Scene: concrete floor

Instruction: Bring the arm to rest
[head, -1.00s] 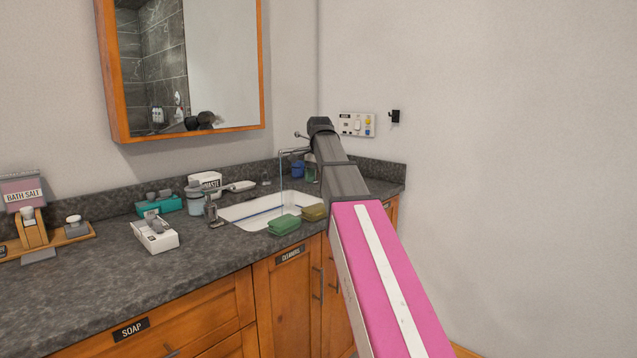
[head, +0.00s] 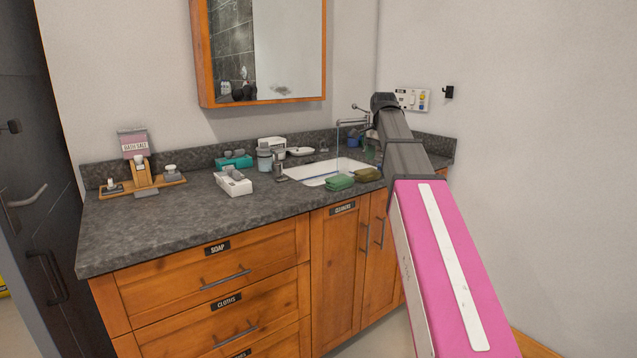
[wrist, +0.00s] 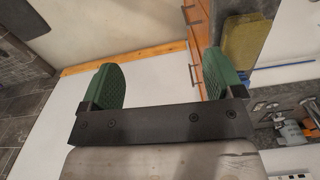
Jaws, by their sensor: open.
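My gripper (wrist: 160,90) shows in the wrist view with its two green fingers spread wide apart. Nothing is between them. In the head view my arm reaches forward on the right, its pink link near me and its grey link towards the sink; the gripper itself cannot be made out there. The arm hides part of the right end of the counter.
A grey stone counter (head: 185,224) over wooden drawers runs along the wall. A dark door (head: 40,130) stands left.

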